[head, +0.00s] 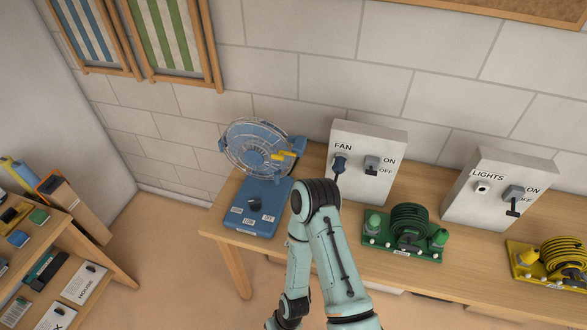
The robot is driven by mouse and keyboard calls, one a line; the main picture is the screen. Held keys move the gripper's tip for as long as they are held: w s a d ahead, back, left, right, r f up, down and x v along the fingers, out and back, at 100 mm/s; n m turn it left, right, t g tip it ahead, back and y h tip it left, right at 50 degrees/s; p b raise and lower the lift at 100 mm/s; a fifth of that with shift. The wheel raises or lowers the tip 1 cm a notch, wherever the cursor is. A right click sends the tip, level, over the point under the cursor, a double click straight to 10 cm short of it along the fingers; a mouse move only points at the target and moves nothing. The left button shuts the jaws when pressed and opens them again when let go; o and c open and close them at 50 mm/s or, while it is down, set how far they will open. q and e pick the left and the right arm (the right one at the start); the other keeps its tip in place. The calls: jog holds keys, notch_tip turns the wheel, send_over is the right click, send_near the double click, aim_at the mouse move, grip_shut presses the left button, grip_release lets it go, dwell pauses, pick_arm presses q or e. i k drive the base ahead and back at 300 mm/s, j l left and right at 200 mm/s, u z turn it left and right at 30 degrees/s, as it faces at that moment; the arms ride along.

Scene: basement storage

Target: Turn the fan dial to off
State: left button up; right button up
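The blue fan (260,146) stands at the left end of the wooden table, with a clear round guard and a yellow part at its right side. Its dark dial (254,204) sits on top of the blue base (258,232). Small white labels lie around the dial; the right one seems to read OFF. The dial's pointer direction is too small to tell. One of my arms rises in front of the table, its dark elbow just right of the fan base. It bends back down, and its gripper is out of the picture. My other gripper is not in view either.
A white FAN box (383,142) with an ON/OFF lever (372,165) and blue plug (339,163) stands right of the fan. Further right are a LIGHTS box (488,207), a green cord reel (408,228) and a yellow one (555,260). Shelves (62,245) stand left.

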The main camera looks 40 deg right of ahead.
aim_at(256, 205)
jog(key=z, duration=1.1)
